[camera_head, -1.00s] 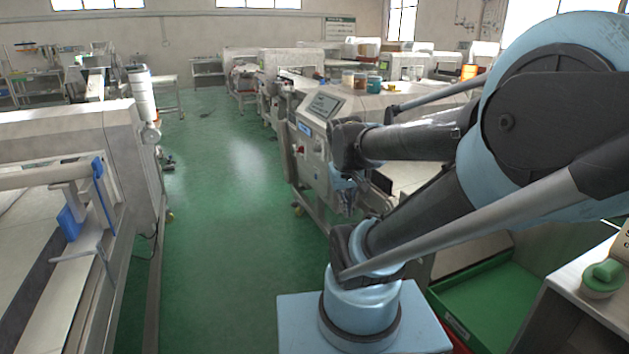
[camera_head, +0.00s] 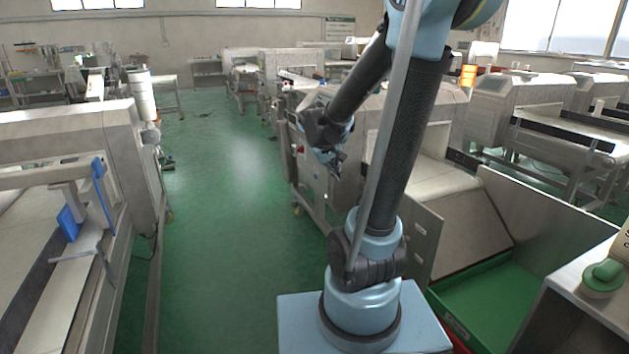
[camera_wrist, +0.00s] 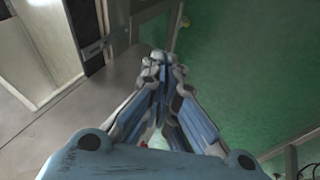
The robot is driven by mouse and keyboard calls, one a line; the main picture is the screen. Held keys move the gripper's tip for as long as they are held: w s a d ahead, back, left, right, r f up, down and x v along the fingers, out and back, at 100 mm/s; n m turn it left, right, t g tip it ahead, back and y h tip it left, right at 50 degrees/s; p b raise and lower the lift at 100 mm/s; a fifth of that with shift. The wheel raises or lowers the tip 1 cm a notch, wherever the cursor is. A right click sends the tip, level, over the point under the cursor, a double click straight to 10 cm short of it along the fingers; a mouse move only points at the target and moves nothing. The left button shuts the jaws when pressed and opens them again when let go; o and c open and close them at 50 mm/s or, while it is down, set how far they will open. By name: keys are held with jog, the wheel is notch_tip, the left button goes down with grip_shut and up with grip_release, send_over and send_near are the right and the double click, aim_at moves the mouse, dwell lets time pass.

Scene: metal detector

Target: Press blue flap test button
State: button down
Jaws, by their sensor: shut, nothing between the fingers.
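Blue flap-like pieces show on the left machine in the head view: an upright strip (camera_head: 103,192) and a smaller plate (camera_head: 69,222). I cannot make out a test button on them. My gripper (camera_head: 337,166) hangs in front of the middle machine, well to the right of the blue pieces. In the wrist view my gripper (camera_wrist: 154,60) has its fingertips together with nothing between them. No blue flap is recognisable in the wrist view. A red button (camera_head: 299,149) sits on the front of the middle machine, close to the gripper in the picture.
The left machine (camera_head: 70,125) and the middle machine (camera_head: 305,180) flank a clear green floor aisle (camera_head: 235,200). A green tray (camera_head: 490,300) and a green knob (camera_head: 603,277) are at the right. More machines stand behind.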

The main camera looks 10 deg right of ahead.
aim_at(316, 176)
jog(key=w+a+f+n+t+h, duration=0.1)
jog(key=w+a+f, duration=0.15)
jog(key=w, duration=0.65)
jog(key=w+a+f+n+t+h, duration=0.1)
jog(key=w+a+f+t, duration=0.15)
jog(key=w, duration=0.65)
jog(key=w+a+f+n+t+h, duration=0.1)
jog(key=w+a+f+n+t, duration=0.1)
jog(key=w+a+f, duration=0.8)
jog(key=shift+w+a+f+n, duration=0.2)
jog(key=shift+w+f+n, duration=0.2)
jog(key=shift+w+f, duration=0.35)
jog(key=shift+d+t, duration=0.1)
jog(key=shift+t, duration=0.15)
jog(key=w+d, duration=0.2)
jog(key=d, duration=0.6)
jog(key=shift+d, duration=0.15)
jog(key=shift+d, duration=0.1)
dwell(0.3)
jog(key=shift+w+d, duration=0.1)
jog(key=shift+d, duration=0.2)
